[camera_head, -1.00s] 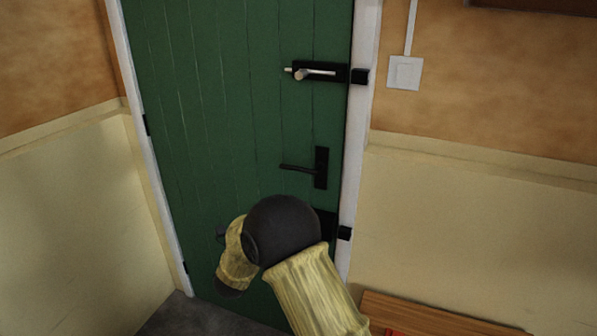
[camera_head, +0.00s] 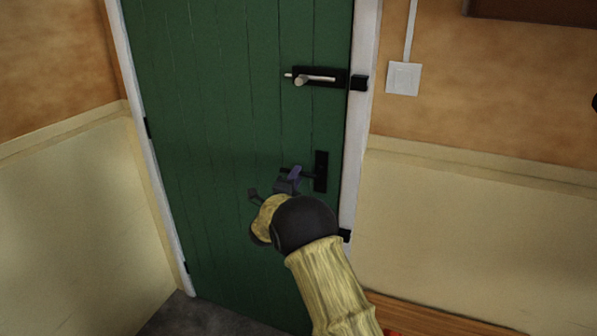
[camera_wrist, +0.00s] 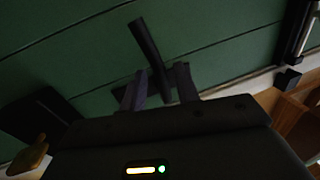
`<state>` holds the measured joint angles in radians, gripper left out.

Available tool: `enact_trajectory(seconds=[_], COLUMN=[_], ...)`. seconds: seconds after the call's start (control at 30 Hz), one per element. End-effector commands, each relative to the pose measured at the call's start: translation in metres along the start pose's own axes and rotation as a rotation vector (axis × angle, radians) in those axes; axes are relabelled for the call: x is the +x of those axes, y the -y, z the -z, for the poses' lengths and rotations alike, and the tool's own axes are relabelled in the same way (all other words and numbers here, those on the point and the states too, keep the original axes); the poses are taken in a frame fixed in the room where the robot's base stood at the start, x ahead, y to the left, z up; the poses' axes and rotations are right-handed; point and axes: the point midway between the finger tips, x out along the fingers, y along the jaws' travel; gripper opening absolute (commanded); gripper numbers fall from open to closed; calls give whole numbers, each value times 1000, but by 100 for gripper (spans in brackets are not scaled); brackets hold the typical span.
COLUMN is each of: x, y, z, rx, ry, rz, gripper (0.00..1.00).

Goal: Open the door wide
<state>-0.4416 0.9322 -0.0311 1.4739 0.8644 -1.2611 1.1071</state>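The green plank door (camera_head: 220,120) stands shut in its white frame, with hinges on the left. A black lever handle (camera_head: 320,172) is on its right side; its lever points left and is partly covered by my gripper (camera_head: 272,188). In the wrist view, the dark lever (camera_wrist: 147,45) runs between the two fingers of my gripper (camera_wrist: 160,88), which are apart; contact cannot be told. The upper bolt (camera_head: 318,77) has a pale rod and knob, with its rod end short of the black keeper (camera_head: 359,82). The lower bolt is hidden behind my arm in the head view.
The lower black keeper (camera_head: 345,235) sits on the right jamb. A light switch (camera_head: 403,78) is on the right wall. A wooden bench or board (camera_head: 430,315) lies low at right. The left wall (camera_head: 75,210) meets the frame near the hinges.

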Motion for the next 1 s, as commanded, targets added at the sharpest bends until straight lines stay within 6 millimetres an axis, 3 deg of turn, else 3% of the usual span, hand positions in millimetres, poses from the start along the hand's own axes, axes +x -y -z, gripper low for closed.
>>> enact_trajectory(seconds=[0.2,0.5,0.67,1.0], x=[22,25,24,25], y=[0,0,0,-1], z=[0,0,0,2], rx=[-1,-1,-1,-5], ry=[0,1,1,-1], rz=[-1,0,0,0], gripper=[32,32,2,0])
